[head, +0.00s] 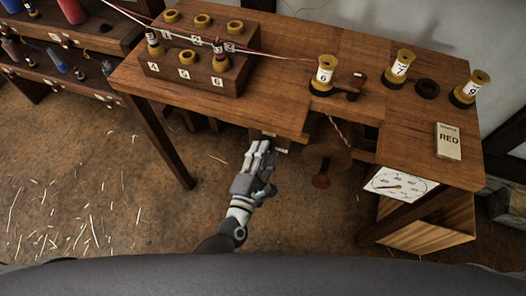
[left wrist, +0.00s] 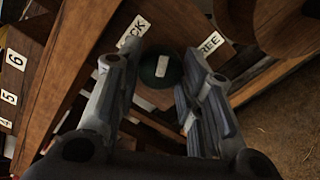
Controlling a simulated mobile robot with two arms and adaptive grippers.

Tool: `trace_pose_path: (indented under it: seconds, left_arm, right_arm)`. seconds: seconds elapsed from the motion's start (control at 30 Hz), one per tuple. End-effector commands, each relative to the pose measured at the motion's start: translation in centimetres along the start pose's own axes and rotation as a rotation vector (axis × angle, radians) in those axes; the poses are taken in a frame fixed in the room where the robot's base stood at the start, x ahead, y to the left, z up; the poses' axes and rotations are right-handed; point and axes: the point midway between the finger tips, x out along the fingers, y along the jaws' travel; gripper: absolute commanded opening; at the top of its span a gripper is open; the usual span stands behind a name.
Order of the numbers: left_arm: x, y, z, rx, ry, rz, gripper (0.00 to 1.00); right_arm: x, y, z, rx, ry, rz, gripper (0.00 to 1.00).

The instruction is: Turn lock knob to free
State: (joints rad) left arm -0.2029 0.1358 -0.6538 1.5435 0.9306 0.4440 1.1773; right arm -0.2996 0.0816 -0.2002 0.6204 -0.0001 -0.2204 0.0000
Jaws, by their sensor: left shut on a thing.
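The lock knob (left wrist: 160,80) is round and dark green with a pale mark on its face, in the left wrist view. A label ending in "CK" (left wrist: 133,31) is at its upper left and a label reading "FREE" (left wrist: 209,44), partly covered, is at its upper right. My left gripper (left wrist: 166,84) has its fingers on both sides of the knob and is shut on it. In the head view my left gripper (head: 265,152) reaches under the table's front edge and hides the knob. Which label the mark points to, I cannot tell. My right gripper is not in view.
The wooden table (head: 290,85) carries a numbered spool block (head: 195,75), several yellow spools and a "RED" card (head: 448,141). A wooden wheel with a handle (head: 322,165) is just right of my left gripper. A dial (head: 399,184) hangs below the right side.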

Motion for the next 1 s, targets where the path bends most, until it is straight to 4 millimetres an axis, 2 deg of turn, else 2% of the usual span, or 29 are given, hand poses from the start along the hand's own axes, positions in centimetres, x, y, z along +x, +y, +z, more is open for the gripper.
trace_pose_path:
  seconds: [0.6,1.0]
  left_arm:
    - [-0.1,0.0,0.1,0.57,0.0,-0.003,0.11]
    - [-0.1,-0.1,0.0,0.808,0.0,-0.003,0.11]
  right_arm:
    - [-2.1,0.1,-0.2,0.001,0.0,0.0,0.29]
    - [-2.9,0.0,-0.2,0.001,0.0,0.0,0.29]
